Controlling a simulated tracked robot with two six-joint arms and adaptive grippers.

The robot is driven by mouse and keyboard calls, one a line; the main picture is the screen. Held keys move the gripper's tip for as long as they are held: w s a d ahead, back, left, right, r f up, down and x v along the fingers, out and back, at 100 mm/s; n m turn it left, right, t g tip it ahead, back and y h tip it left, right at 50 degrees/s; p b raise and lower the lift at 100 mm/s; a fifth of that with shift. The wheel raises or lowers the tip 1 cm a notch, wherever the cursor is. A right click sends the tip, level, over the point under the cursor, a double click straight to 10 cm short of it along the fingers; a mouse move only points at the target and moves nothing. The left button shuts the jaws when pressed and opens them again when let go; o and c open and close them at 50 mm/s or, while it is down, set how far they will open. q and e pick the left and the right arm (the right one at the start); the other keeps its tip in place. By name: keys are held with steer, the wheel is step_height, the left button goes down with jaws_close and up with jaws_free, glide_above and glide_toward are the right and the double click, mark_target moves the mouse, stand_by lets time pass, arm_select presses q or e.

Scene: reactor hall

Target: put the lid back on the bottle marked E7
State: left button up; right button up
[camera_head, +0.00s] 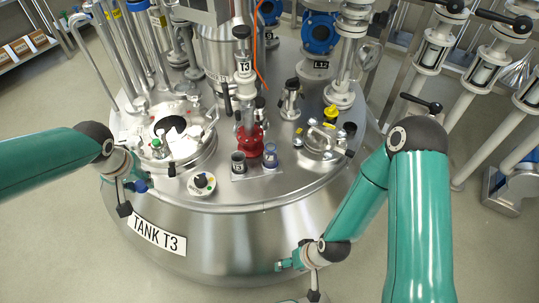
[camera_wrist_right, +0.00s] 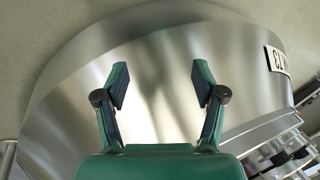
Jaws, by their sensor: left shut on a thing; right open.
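My left gripper (camera_head: 138,184) is at the tank's front left edge, shut on a small blue thing (camera_head: 142,187) that looks like a lid; the fingers partly hide it. Two small bottles stand upright on a pale plate (camera_head: 239,178) on the tank top, to the right of that gripper: a dark one (camera_head: 238,164) and a bluish-purple one (camera_head: 270,156). The E7 marking is too small to read on either. My right gripper (camera_head: 281,265) is low in front of the tank wall, away from the bottles. In the right wrist view it is open and empty (camera_wrist_right: 162,85).
A red flask-like vessel (camera_head: 249,142) stands right behind the bottles. A round dial piece (camera_head: 201,184) lies between my left gripper and the plate. An open hatch (camera_head: 178,160) is at left, a clamped hatch (camera_head: 322,143) at right. Tall pipes and valves fill the back.

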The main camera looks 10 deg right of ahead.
mark_target(272, 157)
steer(key=w+d+r+n+t, duration=0.1)
steer(key=w+r+t, duration=0.1)
steer(key=w+r, duration=0.2)
steer(key=w+d+r+n+t+p, duration=0.1)
steer(key=w+r+t, duration=0.2)
steer(key=w, duration=0.3)
steer(key=w+d+r+n+t+p, duration=0.1)
steer(key=w+r+n+t, duration=0.1)
steer(key=w+r, duration=0.3)
steer(key=shift+w+r+t, duration=0.3)
steer(key=shift+w+t, duration=0.3)
arm_select(q)
steer(key=a+r+n, duration=0.3)
steer(key=a, duration=0.5)
steer(key=w+a+r+n+y, duration=0.1)
steer(key=a+r+n, duration=0.1)
steer(key=a, duration=0.7)
steer(key=w+a+r+n+g+y+p, duration=0.1)
steer(key=a+r+n, duration=0.2)
steer(key=a, duration=0.5)
steer(key=shift+a+r+n, duration=0.35)
steer(key=shift+a+n, duration=0.05)
steer(key=shift+n, duration=0.4)
arm_select(e)
steer(key=w+r+n+t, duration=0.1)
steer(key=w+r+t, duration=0.2)
steer(key=r, duration=0.3)
steer(key=shift+w+d+n+y, duration=0.3)
steer(key=shift+w+d, duration=0.05)
steer(key=shift+w, duration=0.1)
